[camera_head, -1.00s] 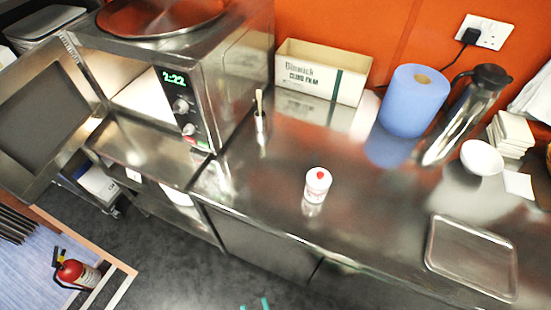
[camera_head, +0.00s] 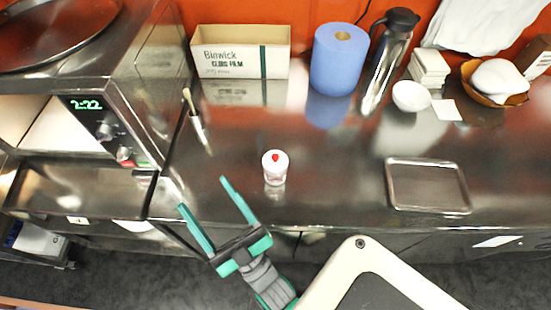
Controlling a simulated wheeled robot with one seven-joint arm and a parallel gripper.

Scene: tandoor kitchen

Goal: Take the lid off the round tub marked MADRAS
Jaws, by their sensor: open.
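A small round white tub (camera_head: 275,176) stands upright on the steel counter, near its front edge. Its white lid (camera_head: 275,158) has a red knob on top and sits on the tub. The writing on the tub is too small to read. My gripper (camera_head: 203,205) is open and empty. Its two green-tipped fingers point up and left, left of the tub and apart from it, near the counter's front edge.
A cling film box (camera_head: 240,52), blue paper roll (camera_head: 339,60) and steel flask (camera_head: 389,60) line the back. A metal tray (camera_head: 428,186) lies at right. Counter around the tub is clear.

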